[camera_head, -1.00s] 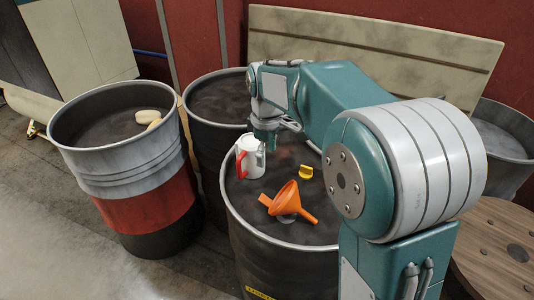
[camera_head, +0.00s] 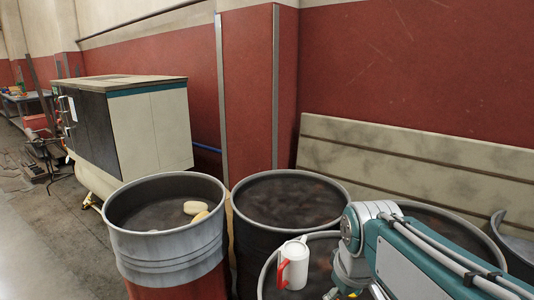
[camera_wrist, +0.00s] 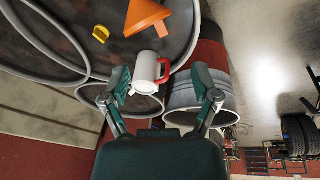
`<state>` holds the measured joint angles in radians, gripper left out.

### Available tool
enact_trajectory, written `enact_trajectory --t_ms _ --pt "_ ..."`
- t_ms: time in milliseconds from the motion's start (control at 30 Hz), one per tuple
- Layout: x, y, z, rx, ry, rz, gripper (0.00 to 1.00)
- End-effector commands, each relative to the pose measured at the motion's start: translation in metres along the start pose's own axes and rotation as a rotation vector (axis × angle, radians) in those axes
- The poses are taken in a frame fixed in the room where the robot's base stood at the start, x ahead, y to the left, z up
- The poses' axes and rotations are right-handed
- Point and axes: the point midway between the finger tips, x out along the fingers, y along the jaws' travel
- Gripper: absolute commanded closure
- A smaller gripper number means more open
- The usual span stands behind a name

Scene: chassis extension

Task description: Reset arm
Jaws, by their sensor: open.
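My gripper (camera_wrist: 164,88) is open in the wrist view, its two fingers spread wide with nothing held between them. A white mug with a red handle (camera_wrist: 147,72) shows beyond the fingertips, apart from them as far as I can tell. In the head view the mug (camera_head: 293,265) stands on a dark barrel top at the bottom edge. My arm (camera_head: 420,260) fills the lower right there, and the fingertips are not clearly visible.
A grey-and-red barrel (camera_head: 168,250) with pale oval items (camera_head: 196,210) stands left. A dark barrel (camera_head: 290,178) is behind the mug. A cabinet (camera_head: 160,130) stands at back left, and a board (camera_head: 420,155) leans on the red wall.

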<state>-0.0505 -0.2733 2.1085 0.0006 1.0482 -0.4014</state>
Motion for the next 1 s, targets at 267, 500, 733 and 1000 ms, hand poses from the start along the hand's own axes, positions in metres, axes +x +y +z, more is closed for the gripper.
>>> enact_trajectory --t_ms 267,500,733,1000 --pt "-0.013 -0.015 0.054 0.206 0.104 0.041 0.21" --pt "-0.012 -0.029 0.095 0.373 0.19 0.061 0.21" --pt "-0.008 -0.034 0.111 0.446 0.227 0.066 0.2" --pt "-0.008 -0.034 0.109 0.457 0.223 0.064 0.2"
